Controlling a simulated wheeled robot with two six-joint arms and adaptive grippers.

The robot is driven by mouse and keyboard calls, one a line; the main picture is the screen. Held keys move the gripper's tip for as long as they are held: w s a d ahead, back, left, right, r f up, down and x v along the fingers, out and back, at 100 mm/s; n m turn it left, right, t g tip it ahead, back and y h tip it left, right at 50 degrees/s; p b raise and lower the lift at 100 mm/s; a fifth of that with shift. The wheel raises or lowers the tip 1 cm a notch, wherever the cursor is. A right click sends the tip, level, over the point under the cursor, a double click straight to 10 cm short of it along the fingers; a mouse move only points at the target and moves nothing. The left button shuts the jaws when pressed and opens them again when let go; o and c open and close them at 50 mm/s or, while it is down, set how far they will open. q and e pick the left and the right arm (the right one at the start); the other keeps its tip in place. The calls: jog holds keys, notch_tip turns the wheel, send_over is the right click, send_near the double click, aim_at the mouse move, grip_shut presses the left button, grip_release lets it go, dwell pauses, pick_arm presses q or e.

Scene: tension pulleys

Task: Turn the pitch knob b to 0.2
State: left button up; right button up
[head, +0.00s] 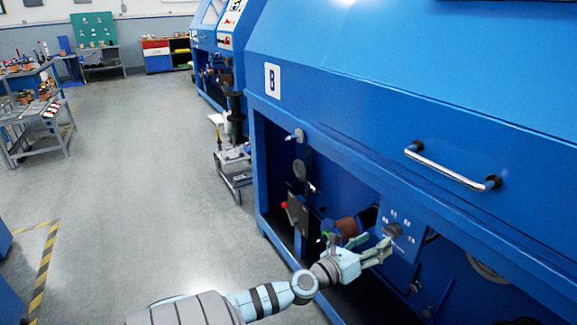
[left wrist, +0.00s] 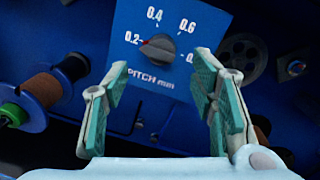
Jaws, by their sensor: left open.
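The pitch knob b (left wrist: 160,47) is a dark round knob on a blue panel marked PITCH mm (left wrist: 185,75), with 0.2, 0.4, 0.6 and a partly hidden mark around it. A small reddish mark on its left side points toward 0.2. In the head view the knob (head: 393,230) is just beyond my fingertips. My left gripper (head: 382,250) is open and empty in front of the panel. In the left wrist view its fingers (left wrist: 160,78) are spread wide, below and either side of the knob, apparently not touching it. My right gripper is not in view.
The blue machine (head: 380,110) has a long silver handle (head: 450,167) above the panel. A brown spool (left wrist: 40,88) sits left of the panel, and a grey pulley (left wrist: 243,57) is to its right. Open floor (head: 130,170) lies at left, with a grey cart (head: 45,130) beyond.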

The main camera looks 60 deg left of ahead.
pick_arm(q)
jog(key=s+d, duration=0.1)
jog(key=s, duration=0.7)
jog(key=s+a+f+n+g+y+p, duration=0.2)
jog(key=s+a+f+n+g+p, duration=0.2)
jog(key=s+f+n+p, duration=0.2)
jog(key=s+a+f+n+g+y+p, duration=0.1)
jog(key=s+a+f+n+g+p, duration=0.2)
jog(key=s+f+n+g+p, duration=0.2)
jog(key=s+f+n+p, duration=0.1)
jog(key=f+n+p, duration=0.1)
jog(key=n+p, duration=0.1)
jog(key=shift+s+a+n+y, duration=0.3)
jog(key=shift+a+n+y, duration=0.1)
jog(key=shift+n, duration=0.4)
